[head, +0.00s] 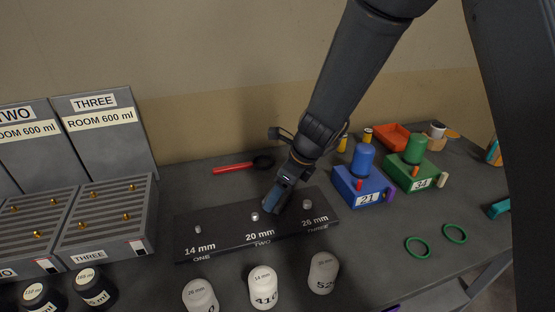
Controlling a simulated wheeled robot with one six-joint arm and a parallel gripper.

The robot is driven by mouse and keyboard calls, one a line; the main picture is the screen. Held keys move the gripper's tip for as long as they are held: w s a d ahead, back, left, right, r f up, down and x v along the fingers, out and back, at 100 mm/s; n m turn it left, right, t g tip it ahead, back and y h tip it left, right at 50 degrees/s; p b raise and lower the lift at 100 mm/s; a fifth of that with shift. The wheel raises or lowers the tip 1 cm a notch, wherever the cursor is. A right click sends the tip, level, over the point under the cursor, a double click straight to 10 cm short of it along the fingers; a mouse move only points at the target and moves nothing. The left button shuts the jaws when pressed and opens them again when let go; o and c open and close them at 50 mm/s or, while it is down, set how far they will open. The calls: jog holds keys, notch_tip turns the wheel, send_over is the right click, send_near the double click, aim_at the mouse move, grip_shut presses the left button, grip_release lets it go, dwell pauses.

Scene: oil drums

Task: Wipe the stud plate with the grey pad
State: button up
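The stud plate (225,228) is a long dark plate on the table, labelled 14 mm ONE, 20 mm TWO and 26 mm THREE, with a small pale metal stud above each label. My gripper (272,203) points down at the plate, between the 20 mm stud (255,216) and the 26 mm stud (307,204), close to the 20 mm one. Its tip is at or just above the plate; I cannot tell if it touches. I cannot make out the grey pad; whether it is in the gripper is hidden, and the finger opening is too small to judge.
White containers (263,287) stand in front of the plate. Grey racks (107,215) and black jars (95,288) are at left. A red-handled tool (233,168) lies behind. Blue (362,187) and green (412,173) blocks stand at right, with green rings (417,247) on clear table.

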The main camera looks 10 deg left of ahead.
jog(key=shift+w+a+r, duration=0.15)
jog(key=shift+w+a, duration=0.25)
jog(key=shift+w, duration=0.25)
jog(key=shift+w+r+p, duration=0.1)
jog(key=shift+r+p, duration=0.25)
jog(key=shift+p, duration=0.45)
jog(key=shift+s+r+p, duration=0.2)
jog(key=shift+r+p, duration=0.5)
jog(key=shift+r, duration=0.35)
jog(key=shift+w+r+p, duration=0.1)
jog(key=shift+r+p, duration=0.2)
jog(key=shift+p, duration=0.1)
jog(key=shift+r+p, duration=0.95)
jog(key=shift+p, duration=0.1)
jog(key=shift+r+p, duration=0.45)
jog(key=shift+r, duration=0.85)
jog(key=shift+f, duration=0.1)
